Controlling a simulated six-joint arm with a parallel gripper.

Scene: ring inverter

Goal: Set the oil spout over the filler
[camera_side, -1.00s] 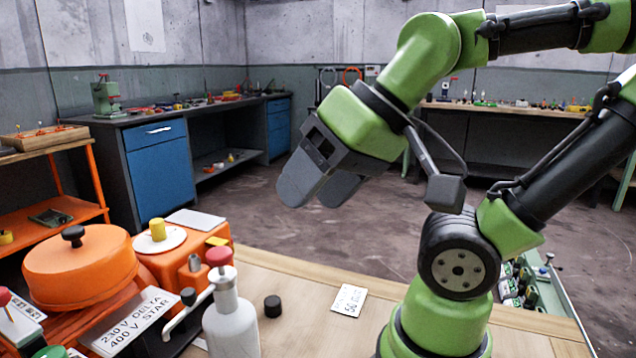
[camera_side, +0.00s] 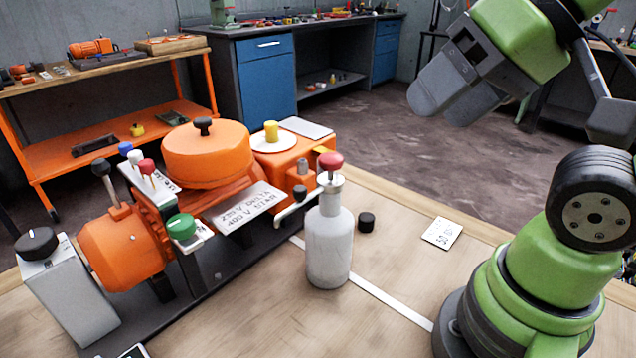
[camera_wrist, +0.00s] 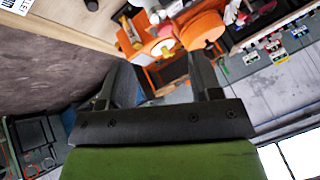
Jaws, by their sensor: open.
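The oil bottle (camera_side: 330,250) is pale grey with a red knob on top. It stands upright on the bench in the side view, its thin pale spout reaching left, with the tip close to the orange machine (camera_side: 205,155). I cannot tell which part is the filler; a short grey stub (camera_side: 299,193) stands on the machine's right housing, just behind the spout. My gripper (camera_side: 446,105) is open and empty, high to the right of the bottle and well apart from it. Its two fingers also show in the wrist view (camera_wrist: 162,75), with nothing between them.
A black cap (camera_side: 366,221) and a white card (camera_side: 442,232) lie on the bench to the bottle's right. A lettered plate (camera_side: 245,205) is left of the spout. A grey box with a black knob (camera_side: 65,290) stands at the left. The bench front is largely clear.

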